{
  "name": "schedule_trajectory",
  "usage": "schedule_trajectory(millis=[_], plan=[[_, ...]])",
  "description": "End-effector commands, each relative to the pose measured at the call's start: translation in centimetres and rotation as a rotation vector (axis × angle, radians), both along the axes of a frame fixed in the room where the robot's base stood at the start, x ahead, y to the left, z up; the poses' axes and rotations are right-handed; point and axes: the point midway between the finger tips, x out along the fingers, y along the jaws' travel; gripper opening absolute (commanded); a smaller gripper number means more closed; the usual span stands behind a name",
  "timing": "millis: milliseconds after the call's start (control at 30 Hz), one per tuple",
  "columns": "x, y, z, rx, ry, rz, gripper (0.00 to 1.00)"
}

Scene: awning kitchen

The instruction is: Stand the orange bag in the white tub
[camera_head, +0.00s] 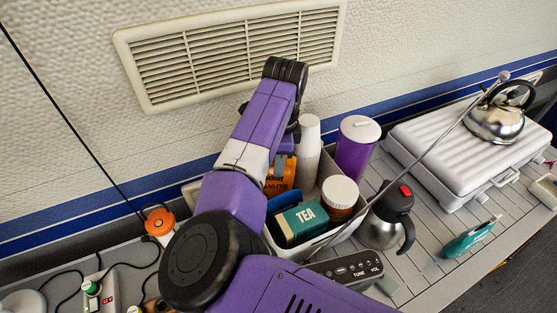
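The orange bag (279,183), with dark lettering partly reading "NUTS", is at the back left of the white tub (346,234). Its left side and lower part are hidden by my arm and the tub's other contents. My gripper (285,165) is at the bag's top, mostly hidden behind my own arm. A grey-blue part shows against the bag, but I cannot see whether the fingers are closed on it. I also cannot see whether the bag touches the tub's floor. The tub also holds a green TEA box (301,222), a brown jar with a white lid (340,195) and white stacked cups (309,150).
A purple canister (355,147) stands behind the tub. A white case (455,150) carries a steel kettle (497,115). An orange-topped bottle (160,222) and cables lie left.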

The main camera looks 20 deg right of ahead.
Motion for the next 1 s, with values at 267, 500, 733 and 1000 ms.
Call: schedule_trajectory(millis=[267, 500, 733, 1000], plan=[[0.0, 0.0, 0.1, 0.000, -0.001, 0.000, 0.35], [0.0, -0.1, 1.7, -0.001, -0.004, -0.001, 0.35], [-0.2, -0.2, 6.2, -0.001, -0.006, -0.002, 0.35], [-0.5, -0.3, 10.8, 0.000, -0.003, -0.001, 0.35]])
